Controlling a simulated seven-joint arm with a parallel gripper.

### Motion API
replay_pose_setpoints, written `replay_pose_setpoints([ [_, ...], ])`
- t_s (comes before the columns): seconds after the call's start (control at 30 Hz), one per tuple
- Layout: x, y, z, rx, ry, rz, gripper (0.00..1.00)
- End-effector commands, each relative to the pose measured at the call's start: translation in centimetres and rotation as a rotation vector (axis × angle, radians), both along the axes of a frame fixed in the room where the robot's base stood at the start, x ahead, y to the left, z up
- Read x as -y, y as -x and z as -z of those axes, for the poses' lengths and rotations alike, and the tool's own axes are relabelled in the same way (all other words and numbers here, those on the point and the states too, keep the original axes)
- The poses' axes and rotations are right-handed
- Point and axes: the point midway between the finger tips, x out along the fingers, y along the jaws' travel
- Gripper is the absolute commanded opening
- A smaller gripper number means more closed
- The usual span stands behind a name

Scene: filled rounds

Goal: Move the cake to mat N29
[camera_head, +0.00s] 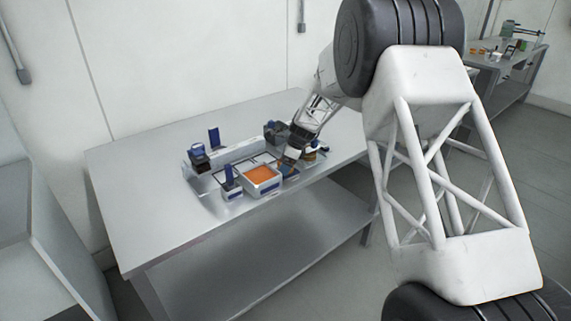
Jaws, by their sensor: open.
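I cannot pick out the cake for certain; a small brown and yellowish round item (310,156) sits close to the right of the gripper. Mat N29 cannot be told apart, as any labels are too small to read. I cannot tell whether the gripper touches anything.
A white box with an orange inside (262,176) stands at the table's front edge. Blue upright pieces (214,138) stand to its left and behind. The table's left part is bare. Another table with items (490,57) is at the far right.

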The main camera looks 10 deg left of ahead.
Motion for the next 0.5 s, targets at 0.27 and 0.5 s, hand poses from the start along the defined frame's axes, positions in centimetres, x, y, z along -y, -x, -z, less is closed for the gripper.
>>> replay_pose_setpoints([
  [0.27,0.6,0.0,-1.8,0.001,0.000,0.000,0.91],
  [0.5,2.0,0.0,-5.0,0.002,0.000,0.001,0.91],
])
